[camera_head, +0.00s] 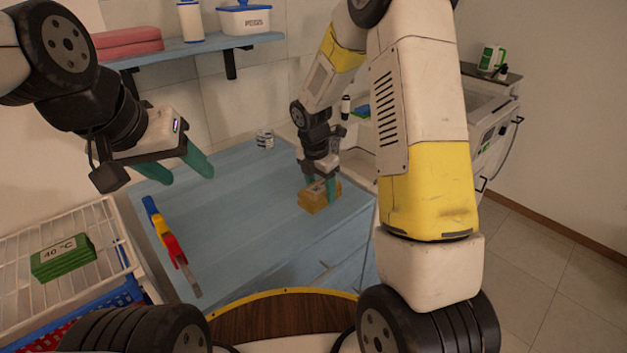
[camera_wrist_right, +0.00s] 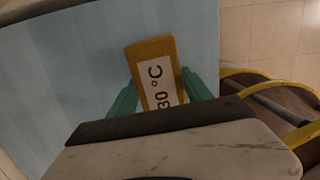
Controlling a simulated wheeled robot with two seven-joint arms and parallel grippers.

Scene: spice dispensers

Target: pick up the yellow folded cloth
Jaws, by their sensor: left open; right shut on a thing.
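The yellow folded cloth (camera_head: 318,203) lies on the blue worktop near its right edge. The cloth appears to be at worktop level; any gap beneath cannot be made out. My left gripper (camera_head: 183,172) is open and empty above the worktop's left side.
The blue worktop (camera_head: 235,215) is mostly clear. A blue, yellow and red tool (camera_head: 166,238) lies at its left edge and a small striped jar (camera_head: 265,138) stands at its back. A green folded cloth (camera_head: 63,257) sits on a white rack (camera_head: 108,240). A shelf (camera_head: 190,48) hangs behind.

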